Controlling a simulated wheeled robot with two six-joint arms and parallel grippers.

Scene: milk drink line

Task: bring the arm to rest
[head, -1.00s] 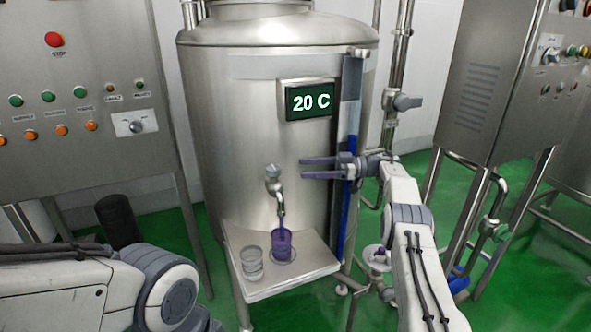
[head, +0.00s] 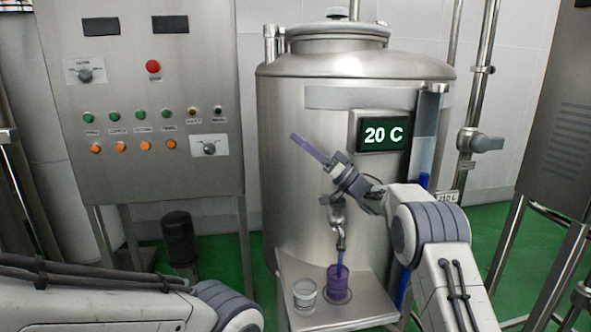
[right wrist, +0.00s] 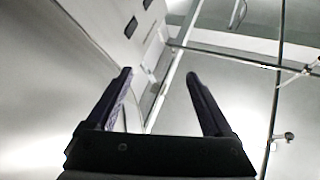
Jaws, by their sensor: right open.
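My right gripper (head: 308,146) is open and empty in front of the steel tank, above the tap and left of the temperature display. Its purple-grey fingers point up and left. In the right wrist view its two fingers (right wrist: 160,73) stand apart with nothing between them. My right arm (head: 430,240) comes in from the lower right, its elbow bent. My left arm (head: 110,303) shows at the lower left, but its gripper is out of view.
The tank (head: 300,200) carries a "20 C" display (head: 384,134) and a tap (head: 338,230). A control panel (head: 140,100) stands left.

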